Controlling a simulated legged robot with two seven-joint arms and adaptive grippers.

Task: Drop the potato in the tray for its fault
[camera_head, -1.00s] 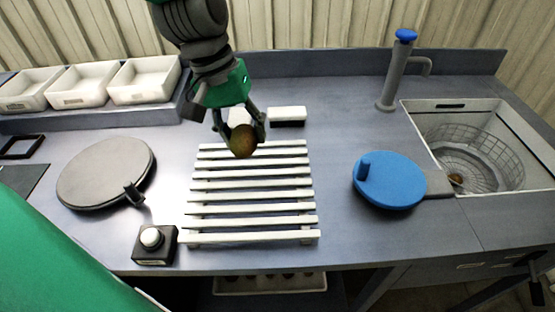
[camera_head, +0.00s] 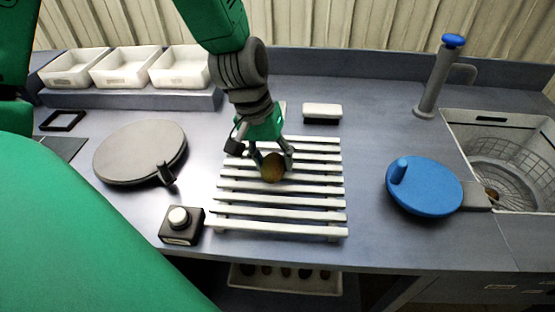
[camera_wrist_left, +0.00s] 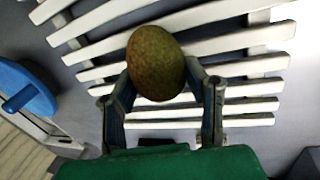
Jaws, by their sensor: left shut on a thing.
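My left gripper (camera_head: 271,160) is shut on a brown potato (camera_head: 273,168) over the white slatted rack. The left wrist view shows the potato (camera_wrist_left: 156,62) between the two fingers (camera_wrist_left: 163,88), with its skin mottled brown and green. Three white trays stand in a row on a raised ledge at the back left: a left one (camera_head: 72,84), a middle one (camera_head: 118,82) and a right one (camera_head: 178,82). The insides that show look empty. My right gripper is not in view.
The slatted rack (camera_head: 280,211) lies mid-bench. A grey round disc (camera_head: 140,150), a button box (camera_head: 181,232), a blue disc with a knob (camera_head: 425,187), a white-topped block (camera_head: 322,110) and a sink with a wire basket (camera_head: 510,165) surround it. A tray of potatoes (camera_head: 285,287) sits below the bench.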

